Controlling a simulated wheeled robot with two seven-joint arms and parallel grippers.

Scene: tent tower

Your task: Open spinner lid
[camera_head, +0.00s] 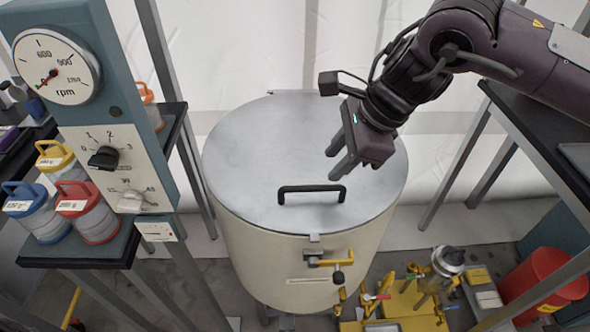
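The spinner (235,247) is a cream drum standing upright in the middle. Its round grey metal lid (255,160) lies flat over the top and looks closed. A black bar handle (312,189) is fixed near the lid's front edge. A brass latch (330,262) with a dark knob sits on the drum's front, below the rim. My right gripper (333,164) comes in from the upper right and hangs over the lid, behind and slightly right of the handle. Its two fingers are apart with nothing between them, and it appears clear of the handle. My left gripper is not in view.
A blue-grey control panel (110,120) with an rpm gauge (55,67) and knobs stands at left. A dark table (535,135) is at right. A red bin (540,285) and yellow equipment (415,300) stand lower right.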

